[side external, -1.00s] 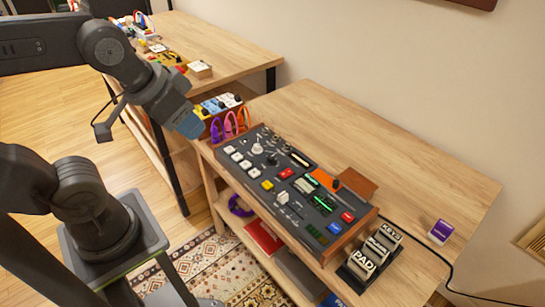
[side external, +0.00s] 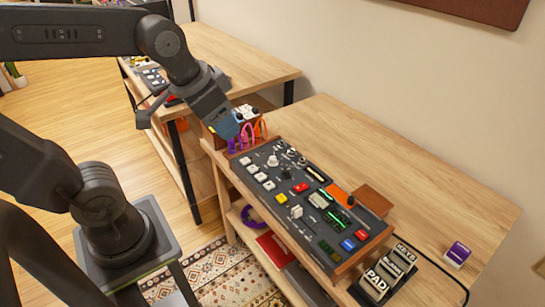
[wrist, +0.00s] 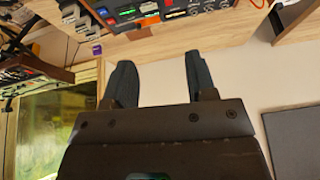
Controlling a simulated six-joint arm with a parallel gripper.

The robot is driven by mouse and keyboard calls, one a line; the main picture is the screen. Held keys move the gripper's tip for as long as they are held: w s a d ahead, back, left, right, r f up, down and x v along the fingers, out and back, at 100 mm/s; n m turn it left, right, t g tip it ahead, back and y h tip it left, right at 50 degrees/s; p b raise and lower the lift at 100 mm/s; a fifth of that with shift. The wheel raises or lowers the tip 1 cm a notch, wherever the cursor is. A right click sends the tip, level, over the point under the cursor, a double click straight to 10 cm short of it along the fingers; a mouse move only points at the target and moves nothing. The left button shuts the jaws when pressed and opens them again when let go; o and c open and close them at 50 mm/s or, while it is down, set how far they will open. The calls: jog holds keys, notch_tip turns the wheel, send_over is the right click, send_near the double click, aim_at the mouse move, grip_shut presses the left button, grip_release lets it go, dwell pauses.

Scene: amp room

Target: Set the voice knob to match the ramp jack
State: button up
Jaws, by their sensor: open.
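The console (side external: 340,247) lies on the wooden table with several buttons, sliders and knobs. A pale knob (side external: 273,160) stands near its far left end, with smaller knobs beside it. Labels are too small to read, so I cannot tell which is the voice knob or the ramp jack. Purple and orange cables (side external: 250,132) loop in front of a small module box at the far left end. My gripper (side external: 230,126) hangs close to these cables, partly hiding the box; I cannot tell if it touches. In the wrist view my gripper (wrist: 158,76) is open and empty, fingers apart.
Blocks marked KEYS and PAD (side external: 390,272) stand by the console's near right end. A purple box (side external: 457,254) sits near the table's right side. A wooden block (side external: 374,200) lies behind the console. The table behind it is mostly clear.

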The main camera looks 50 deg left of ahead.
jog(key=w+a+f+m+g, duration=0.2)
jog(key=w+a, duration=0.2)
jog(key=w, duration=0.6)
jog(key=m+g, duration=0.3)
send_over(272, 158)
notch_tip(272, 158, down, 15)
notch_tip(272, 158, down, 14)
jog(key=shift+c, duration=0.4)
jog(key=c, duration=0.8)
jog(key=shift+c, duration=0.2)
